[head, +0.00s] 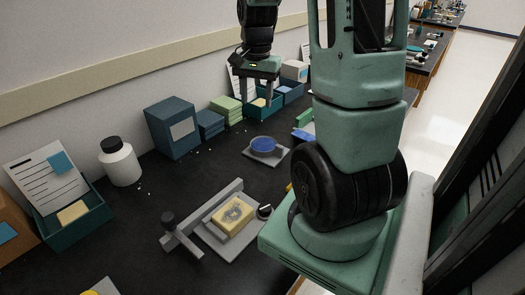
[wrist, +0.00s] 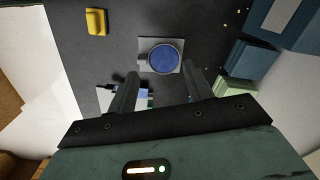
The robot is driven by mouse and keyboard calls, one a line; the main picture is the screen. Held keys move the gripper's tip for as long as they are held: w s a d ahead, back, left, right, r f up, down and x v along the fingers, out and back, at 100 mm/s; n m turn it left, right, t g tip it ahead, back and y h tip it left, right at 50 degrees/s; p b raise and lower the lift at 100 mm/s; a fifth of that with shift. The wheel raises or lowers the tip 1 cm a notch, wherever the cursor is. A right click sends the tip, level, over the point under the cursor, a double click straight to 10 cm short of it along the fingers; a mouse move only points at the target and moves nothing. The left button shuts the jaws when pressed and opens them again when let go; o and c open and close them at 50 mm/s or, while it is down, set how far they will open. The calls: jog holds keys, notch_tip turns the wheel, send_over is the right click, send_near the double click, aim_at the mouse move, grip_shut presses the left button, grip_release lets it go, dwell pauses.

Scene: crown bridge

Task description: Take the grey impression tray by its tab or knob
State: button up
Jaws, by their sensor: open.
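The likely impression tray is a grey piece with a round blue top (head: 264,144), lying on a pale grey square plate (head: 281,158) mid-bench. In the wrist view the blue round top (wrist: 163,58) has a grey rim, and a short grey tab (wrist: 142,58) sticks out on its left. My gripper (head: 257,95) is above the far part of the bench, beyond and apart from the blue-topped piece. In the wrist view my gripper (wrist: 163,86) is open, its two fingers spread just below the plate in the picture, nothing held.
A grey fixture (head: 203,222) with a yellow block (head: 234,217) stands nearer. Blue boxes (head: 173,127), green stacked blocks (head: 226,108) and a white bottle (head: 120,165) line the wall. A yellow object (wrist: 96,21) shows in the wrist view.

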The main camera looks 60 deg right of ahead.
jog(key=s+d+m, duration=0.3)
jog(key=s+d, duration=0.1)
jog(key=d, duration=0.3)
send_over(279, 146)
jog(key=f, duration=1.1)
jog(key=shift+d, duration=0.35)
jog(key=shift+a+f+p, duration=0.15)
jog(key=shift+f, duration=1.5)
jog(key=shift+a+f+p, duration=0.1)
jog(key=shift+f+p, duration=0.05)
jog(key=shift+f, duration=1.5)
grip_shut()
